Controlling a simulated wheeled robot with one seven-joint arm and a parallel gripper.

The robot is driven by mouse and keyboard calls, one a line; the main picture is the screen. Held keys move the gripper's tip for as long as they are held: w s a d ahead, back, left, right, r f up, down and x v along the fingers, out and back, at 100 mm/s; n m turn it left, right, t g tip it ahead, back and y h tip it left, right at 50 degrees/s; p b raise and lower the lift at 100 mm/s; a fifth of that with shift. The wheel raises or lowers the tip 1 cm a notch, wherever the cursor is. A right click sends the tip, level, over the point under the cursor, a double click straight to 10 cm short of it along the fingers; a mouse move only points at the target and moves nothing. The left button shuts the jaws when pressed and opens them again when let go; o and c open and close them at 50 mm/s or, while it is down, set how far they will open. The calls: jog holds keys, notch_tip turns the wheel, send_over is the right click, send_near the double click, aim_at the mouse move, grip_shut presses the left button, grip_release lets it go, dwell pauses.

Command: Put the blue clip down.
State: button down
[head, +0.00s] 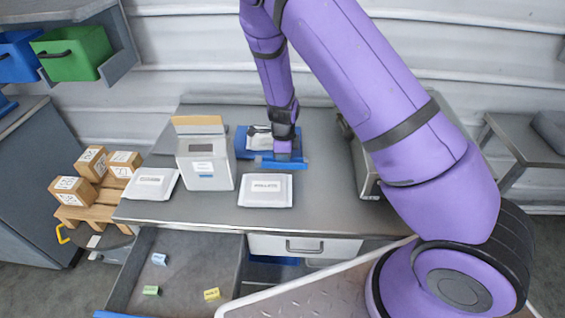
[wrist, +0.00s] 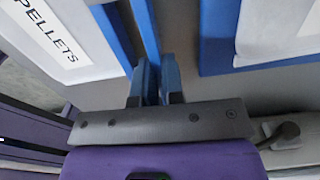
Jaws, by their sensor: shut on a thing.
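My gripper (head: 283,152) points down over the grey worktop (head: 330,185), at the front edge of a blue tray (head: 241,143). It is shut on the blue clip (head: 297,164), a long blue bar lying crosswise under the fingers. In the wrist view my gripper (wrist: 154,92) holds the blue clip (wrist: 148,35), which reaches to the top of the picture. The clip is between a white pellets bag (wrist: 55,40) on the left and the blue tray (wrist: 215,45) on the right. I cannot tell whether the clip touches the worktop.
The pellets bag (head: 265,190) lies in front of the clip. A white box with an open lid (head: 207,170) and another white bag (head: 150,184) are to the left. A white bag (head: 258,138) is in the tray. An open drawer (head: 190,262) below holds small coloured pieces.

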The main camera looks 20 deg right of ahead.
jog(key=s+d, duration=0.1)
jog(key=s, duration=0.4)
jog(key=s+d, duration=0.1)
jog(key=s, duration=0.4)
jog(key=s+d+r, duration=0.1)
jog(key=s+d, duration=0.1)
jog(key=s, duration=0.3)
jog(key=shift+r, duration=0.1)
jog(key=shift+w+a+n, duration=0.2)
jog(key=shift+w+n, duration=0.35)
jog(key=shift+n, duration=0.05)
jog(key=w+n, duration=0.3)
jog(key=n, duration=0.1)
jog(key=w+n, duration=0.4)
jog(key=shift+r+n, duration=0.15)
jog(key=shift+n, duration=0.15)
jog(key=w+d+n, duration=0.1)
jog(key=w+n, duration=0.1)
jog(key=n, duration=0.1)
jog(key=w+d+r+n, duration=0.1)
jog(key=w+n, duration=0.1)
jog(key=n, duration=0.2)
jog(key=w+d+n, duration=0.2)
jog(key=w+n, duration=0.1)
jog(key=shift+w+r+n, duration=0.1)
jog(key=shift+r+n, duration=0.05)
jog(key=shift+n, duration=0.25)
jog(key=shift+w+d+r+n, duration=0.15)
jog(key=shift+w+d+n, duration=0.35)
jog(key=shift+n, duration=0.4)
